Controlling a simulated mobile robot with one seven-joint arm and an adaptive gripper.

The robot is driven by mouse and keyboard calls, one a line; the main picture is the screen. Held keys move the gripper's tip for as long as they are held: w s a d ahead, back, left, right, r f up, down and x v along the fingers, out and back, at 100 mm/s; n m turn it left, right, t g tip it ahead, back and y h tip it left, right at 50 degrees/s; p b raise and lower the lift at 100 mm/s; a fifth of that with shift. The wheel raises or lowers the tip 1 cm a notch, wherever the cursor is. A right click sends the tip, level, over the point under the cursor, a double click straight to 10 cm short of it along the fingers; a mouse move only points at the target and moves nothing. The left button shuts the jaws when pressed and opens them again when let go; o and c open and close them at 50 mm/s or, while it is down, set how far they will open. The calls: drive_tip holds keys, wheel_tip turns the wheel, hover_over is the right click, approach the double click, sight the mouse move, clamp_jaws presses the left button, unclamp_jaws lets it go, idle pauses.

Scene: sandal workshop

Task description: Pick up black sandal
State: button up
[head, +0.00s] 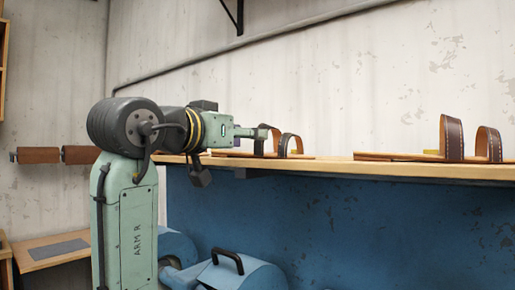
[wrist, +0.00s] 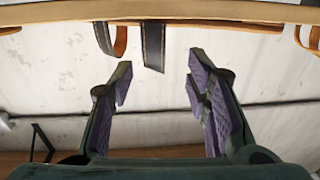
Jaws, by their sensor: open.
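The black sandal (head: 275,141) stands on the wooden shelf, with two upright dark strap loops over a tan sole. In the wrist view, where the shelf is at the top, its black strap with pale stitching (wrist: 153,46) hangs down between the lines of my fingers. A second dark strap with a tan inside is beside it. My gripper (head: 262,133) is at the sandal's straps in the head view and partly overlaps them. In the wrist view my gripper (wrist: 160,66) has its purple-padded fingers spread, with nothing visible clamped between them.
The shelf (head: 400,169) runs rightward above a blue panel (head: 330,225). A brown sandal (head: 453,138) stands on it farther right. Blue machines (head: 245,275) are below. A pale wall stands behind, and the space above the shelf is free.

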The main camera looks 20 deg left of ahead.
sight(258, 155)
drive_tip(key=p+x, duration=0.1)
drive_tip(key=x, duration=0.1)
drive_tip(key=p+x, duration=0.1)
drive_tip(key=x, duration=0.1)
drive_tip(key=shift+s+d, duration=0.1)
drive_tip(key=shift+d, duration=0.25)
drive_tip(key=shift+w, duration=0.4)
drive_tip(key=shift+d, duration=0.1)
drive_tip(key=shift+c, duration=0.6)
clamp_jaws()
